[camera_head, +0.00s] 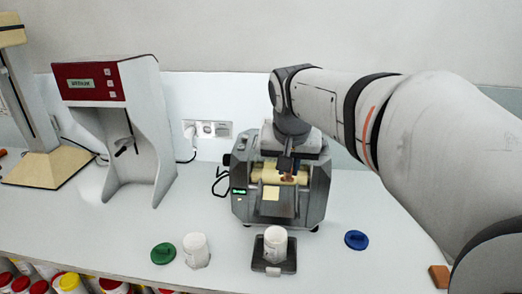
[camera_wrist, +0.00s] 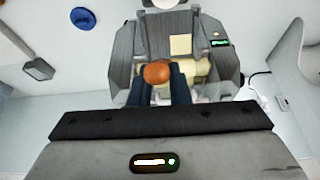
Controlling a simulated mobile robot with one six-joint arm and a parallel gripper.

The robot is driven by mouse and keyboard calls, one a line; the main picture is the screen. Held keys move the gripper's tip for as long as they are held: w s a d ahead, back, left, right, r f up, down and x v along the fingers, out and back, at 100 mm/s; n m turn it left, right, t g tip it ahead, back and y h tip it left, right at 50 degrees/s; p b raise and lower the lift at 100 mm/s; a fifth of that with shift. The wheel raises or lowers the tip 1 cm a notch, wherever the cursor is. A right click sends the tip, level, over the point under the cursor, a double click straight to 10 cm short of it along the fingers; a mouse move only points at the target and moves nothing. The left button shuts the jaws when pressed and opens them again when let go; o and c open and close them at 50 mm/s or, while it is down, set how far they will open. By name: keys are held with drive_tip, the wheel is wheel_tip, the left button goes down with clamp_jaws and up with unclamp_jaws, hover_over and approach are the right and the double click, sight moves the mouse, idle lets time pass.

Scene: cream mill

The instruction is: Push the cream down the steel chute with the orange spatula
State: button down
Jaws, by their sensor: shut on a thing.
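The grey mill (camera_head: 315,200) stands mid-counter with cream-coloured rollers (camera_head: 300,177). Its sloping steel chute (camera_wrist: 157,45) faces the front. A pale yellow square patch (camera_head: 271,194), which looks like the cream, lies on the chute; it also shows in the wrist view (camera_wrist: 180,45). My gripper (camera_head: 288,170) is over the mill's rollers, behind the patch. It is shut on the orange spatula (camera_wrist: 157,72), whose rounded orange part shows between the dark fingers in the wrist view. Whether the spatula touches the chute I cannot tell. The spatula's handle is hidden.
A white jar (camera_head: 275,243) stands on a dark scale (camera_head: 273,268) before the chute. Another white jar (camera_head: 196,250) and a green lid (camera_head: 163,253) are left; a blue lid (camera_head: 356,240) and brown block (camera_head: 439,275) are right. A red-and-white machine (camera_head: 90,82) stands left.

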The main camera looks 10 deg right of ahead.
drive_tip(key=shift+p+v, duration=0.8)
drive_tip(key=shift+v, duration=0.75)
drive_tip(key=shift+f, duration=0.15)
drive_tip(key=shift+a, duration=0.1)
drive_tip(key=w+a+f+b, duration=0.1)
drive_tip(key=w+a+f, duration=0.2)
drive_tip(key=f, duration=0.3)
drive_tip(key=shift+w+f, duration=0.3)
drive_tip(key=shift+w, duration=0.25)
drive_tip(key=shift+b+x, duration=0.9)
